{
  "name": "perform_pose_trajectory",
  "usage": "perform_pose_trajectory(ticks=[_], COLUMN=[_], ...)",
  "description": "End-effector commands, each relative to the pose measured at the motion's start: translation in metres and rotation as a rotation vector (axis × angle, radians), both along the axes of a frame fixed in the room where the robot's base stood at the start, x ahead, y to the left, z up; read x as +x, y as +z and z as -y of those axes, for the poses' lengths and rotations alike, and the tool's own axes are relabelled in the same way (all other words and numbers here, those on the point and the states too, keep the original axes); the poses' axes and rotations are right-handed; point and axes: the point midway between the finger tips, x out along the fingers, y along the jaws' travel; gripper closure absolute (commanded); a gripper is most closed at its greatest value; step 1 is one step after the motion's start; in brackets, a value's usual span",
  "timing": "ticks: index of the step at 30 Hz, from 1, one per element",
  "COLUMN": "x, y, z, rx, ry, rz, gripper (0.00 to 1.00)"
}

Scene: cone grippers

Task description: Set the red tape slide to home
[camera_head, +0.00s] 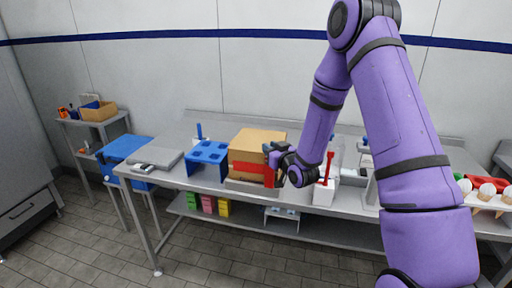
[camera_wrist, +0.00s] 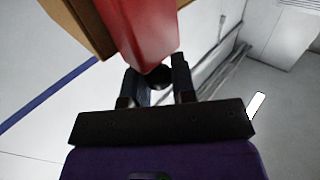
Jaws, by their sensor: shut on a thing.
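The red tape slide (camera_head: 252,171) is a red band across the front of a tan cardboard box (camera_head: 258,138) on the steel table. In the wrist view the red slide (camera_wrist: 140,30) fills the top middle, with the tan box (camera_wrist: 82,22) to its left. My gripper (camera_head: 271,155) is at the right end of the slide. In the wrist view my two dark fingers (camera_wrist: 158,80) close on a dark round knob (camera_wrist: 158,75) at the near end of the slide. My gripper partly hides the right end of the slide in the head view.
A white container with red parts (camera_head: 325,190) stands close right of my gripper. Several cones (camera_head: 487,189) stand at the far right.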

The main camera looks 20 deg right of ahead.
Motion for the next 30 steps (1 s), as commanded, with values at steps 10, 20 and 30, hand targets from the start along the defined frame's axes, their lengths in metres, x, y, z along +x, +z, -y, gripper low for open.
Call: perform_pose_trajectory(ticks=[10, 20, 30], x=[-0.009, -0.008, -0.014], y=[0.0, -0.001, 0.0], z=[0.011, 0.012, 0.012], rx=[0.0, 0.0, 0.0], ry=[-0.001, -0.003, -0.001], rz=[-0.001, -0.002, -0.001], gripper=[1.0, 0.54, 0.54])
